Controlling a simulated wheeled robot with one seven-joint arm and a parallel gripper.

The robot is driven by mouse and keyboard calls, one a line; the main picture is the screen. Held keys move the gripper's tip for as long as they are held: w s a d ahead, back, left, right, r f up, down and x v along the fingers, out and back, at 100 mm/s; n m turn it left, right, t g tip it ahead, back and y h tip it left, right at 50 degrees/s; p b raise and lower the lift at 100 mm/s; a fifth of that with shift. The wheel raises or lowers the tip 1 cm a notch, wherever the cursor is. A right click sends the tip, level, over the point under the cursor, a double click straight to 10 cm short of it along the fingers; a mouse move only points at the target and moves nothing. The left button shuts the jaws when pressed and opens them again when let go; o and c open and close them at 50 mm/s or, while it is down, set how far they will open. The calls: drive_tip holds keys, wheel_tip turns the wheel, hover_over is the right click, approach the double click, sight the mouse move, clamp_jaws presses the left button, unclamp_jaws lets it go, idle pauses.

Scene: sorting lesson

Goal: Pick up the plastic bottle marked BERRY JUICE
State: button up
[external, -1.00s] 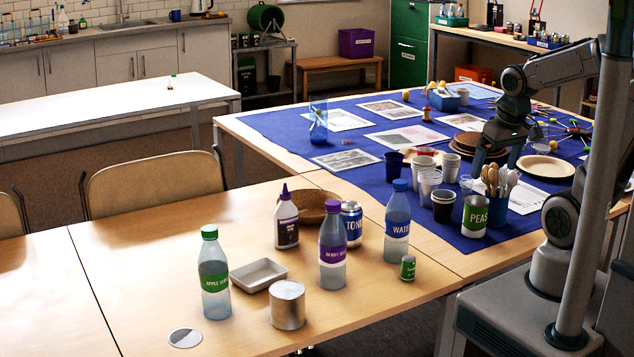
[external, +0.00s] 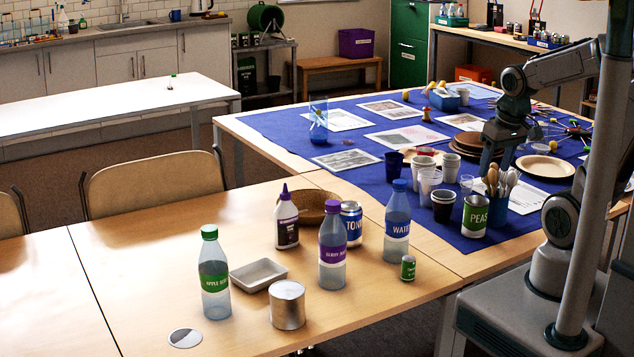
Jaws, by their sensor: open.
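The BERRY JUICE bottle (external: 332,249) stands upright on the wooden table, with a purple cap and purple label. My gripper (external: 490,178) hangs low over the blue-covered table, behind the cups and the utensil pot, well right of and beyond the bottle. Its fingers are partly hidden; it looks open and empty.
An APPLE bottle (external: 214,276), a white tray (external: 258,275) and a small green can (external: 408,267) share the wooden table. Stacked cups (external: 419,172), a PEAS can (external: 474,215) and a utensil pot (external: 498,208) stand near my gripper. The wooden table's left part is clear.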

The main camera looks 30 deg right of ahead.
drive_tip(key=w+a+r+m+g, duration=0.1)
drive_tip(key=w+a+r+m, duration=0.4)
drive_tip(key=w, duration=0.3)
drive_tip(key=m+g+b, duration=0.2)
drive_tip(key=m, duration=1.3)
hover_over(333, 202)
drive_tip(key=f, duration=0.9)
drive_tip(key=shift+w+a, duration=0.3)
drive_tip(key=shift+w, duration=0.05)
drive_tip(key=f, duration=0.2)
drive_tip(key=s+f, duration=0.1)
drive_tip(key=f, duration=0.1)
drive_tip(key=shift+d+f, duration=0.1)
drive_tip(key=shift+d, duration=0.2)
drive_tip(key=shift+w+f, duration=0.1)
drive_tip(key=shift+f, duration=0.4)
clamp_jaws()
